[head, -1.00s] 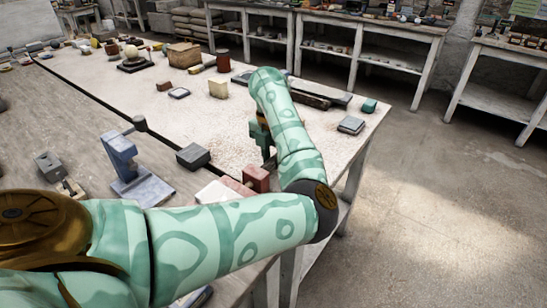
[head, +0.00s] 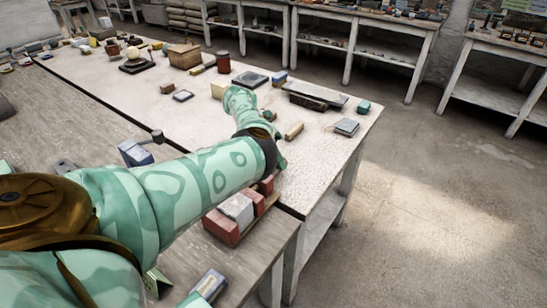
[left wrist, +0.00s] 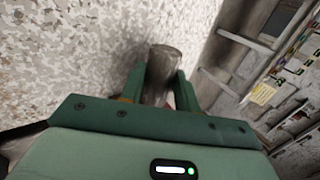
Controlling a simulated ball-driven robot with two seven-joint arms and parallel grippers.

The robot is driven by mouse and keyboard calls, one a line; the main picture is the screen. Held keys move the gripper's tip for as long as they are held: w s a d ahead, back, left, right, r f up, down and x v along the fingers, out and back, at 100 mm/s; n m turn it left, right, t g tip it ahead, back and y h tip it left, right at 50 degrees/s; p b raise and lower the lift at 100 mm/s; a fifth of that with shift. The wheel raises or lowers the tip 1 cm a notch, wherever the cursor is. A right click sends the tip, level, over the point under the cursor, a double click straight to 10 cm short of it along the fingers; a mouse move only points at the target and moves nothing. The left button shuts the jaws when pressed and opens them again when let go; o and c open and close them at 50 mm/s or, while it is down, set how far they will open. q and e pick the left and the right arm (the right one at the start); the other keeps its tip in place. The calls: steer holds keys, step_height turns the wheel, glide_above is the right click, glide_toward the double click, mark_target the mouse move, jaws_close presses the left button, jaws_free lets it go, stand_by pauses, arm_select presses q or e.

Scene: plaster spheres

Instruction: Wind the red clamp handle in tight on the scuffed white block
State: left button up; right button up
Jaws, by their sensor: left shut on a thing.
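The scuffed white block (head: 236,208) sits in a red clamp (head: 221,227) near the front edge of the table, with red parts on both sides of it. My left forearm crosses above and hides part of the clamp; I cannot make out its handle. In the left wrist view my left gripper (left wrist: 160,78) is shut on a grey-brown rounded thing (left wrist: 163,62), which sits between both fingers over a pale speckled surface. I cannot tell whether this is the clamp handle, as no clear red shows on it. My right gripper is not in view.
A blue vise (head: 133,152) stands left of my forearm, partly hidden. Beyond my arm lie a tan bar (head: 293,131), a grey block (head: 346,127), a teal block (head: 363,107) and a dark plank (head: 318,95). The table's right edge drops to open floor.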

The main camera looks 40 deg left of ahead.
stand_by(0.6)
arm_select(q)
steer(key=o, duration=1)
steer(key=p+v, duration=0.1)
steer(key=v, duration=0.7)
steer(key=p+v, duration=0.1)
steer(key=v, duration=0.7)
steer(key=shift+a, duration=0.35)
